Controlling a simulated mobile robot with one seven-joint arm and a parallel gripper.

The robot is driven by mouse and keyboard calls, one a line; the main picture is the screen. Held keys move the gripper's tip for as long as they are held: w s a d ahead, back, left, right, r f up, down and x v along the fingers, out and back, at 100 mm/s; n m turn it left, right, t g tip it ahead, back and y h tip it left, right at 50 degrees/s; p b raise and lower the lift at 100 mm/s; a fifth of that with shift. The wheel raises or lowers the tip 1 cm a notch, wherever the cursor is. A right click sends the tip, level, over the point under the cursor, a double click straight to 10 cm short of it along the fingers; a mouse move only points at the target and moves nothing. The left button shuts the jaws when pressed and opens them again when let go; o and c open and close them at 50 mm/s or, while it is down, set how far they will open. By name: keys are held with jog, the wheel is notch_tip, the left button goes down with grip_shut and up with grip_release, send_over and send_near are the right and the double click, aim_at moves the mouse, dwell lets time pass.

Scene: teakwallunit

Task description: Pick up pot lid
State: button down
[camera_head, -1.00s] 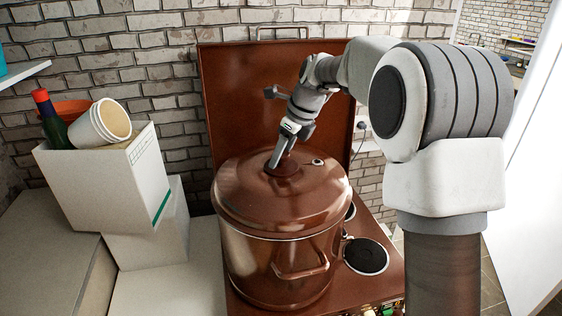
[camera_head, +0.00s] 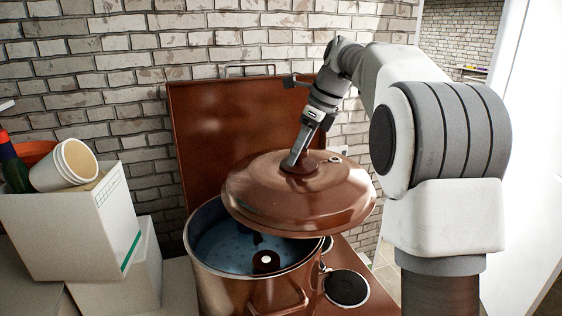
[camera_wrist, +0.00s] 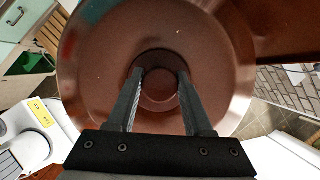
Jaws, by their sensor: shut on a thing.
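The pot lid (camera_head: 258,196) is brown and shiny with a round knob on top. My gripper (camera_head: 296,162) is shut on the knob and holds the lid above the pot, off to the right and slightly tilted. In the wrist view the fingers of my gripper (camera_wrist: 158,80) stand on both sides of the knob, and the lid (camera_wrist: 215,50) fills the middle. The brown pot (camera_head: 222,283) stands open below, with its bluish inside and a dark object with a pale spot showing. The lid hides the pot's far right rim.
The pot stands on a brown stove with a black burner (camera_head: 346,288) at its right. The stove's raised brown cover (camera_head: 200,120) is close behind the lid. White boxes (camera_head: 75,235) at the left carry a pale cup (camera_head: 64,166) and a bottle. A brick wall is behind.

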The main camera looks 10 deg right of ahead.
jog(key=shift+d+r, duration=0.35)
jog(key=shift+d, duration=0.05)
jog(key=shift+r, duration=0.1)
notch_tip(320, 180, up, 4)
jog(key=p, duration=0.5)
jog(key=shift+f, duration=0.2)
dwell(0.3)
